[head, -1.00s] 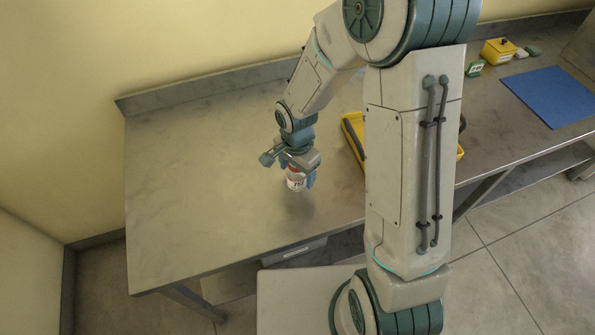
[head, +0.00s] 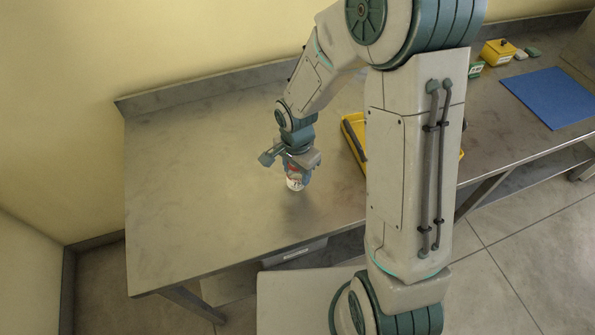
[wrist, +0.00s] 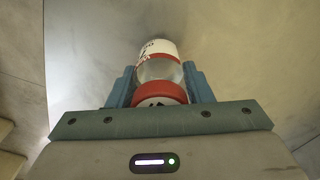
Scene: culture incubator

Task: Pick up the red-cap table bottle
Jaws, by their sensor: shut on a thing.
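The red-cap bottle (head: 295,184) is a small clear bottle with a white and red label, over the steel table (head: 200,190). In the wrist view the bottle (wrist: 160,68) lies between the two blue fingers, its red cap nearest the palm. My gripper (head: 299,178) is shut on it from above. In the wrist view my gripper (wrist: 160,85) has a finger on each side of the bottle. Whether the bottle's base touches the table or is slightly above it, I cannot tell.
A yellow tray (head: 349,122) with a dark item stands to the right, partly behind my arm. Farther right are a yellow box (head: 497,52), small green items and a blue mat (head: 552,97). The table's left part is clear, with a raised edge along the wall.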

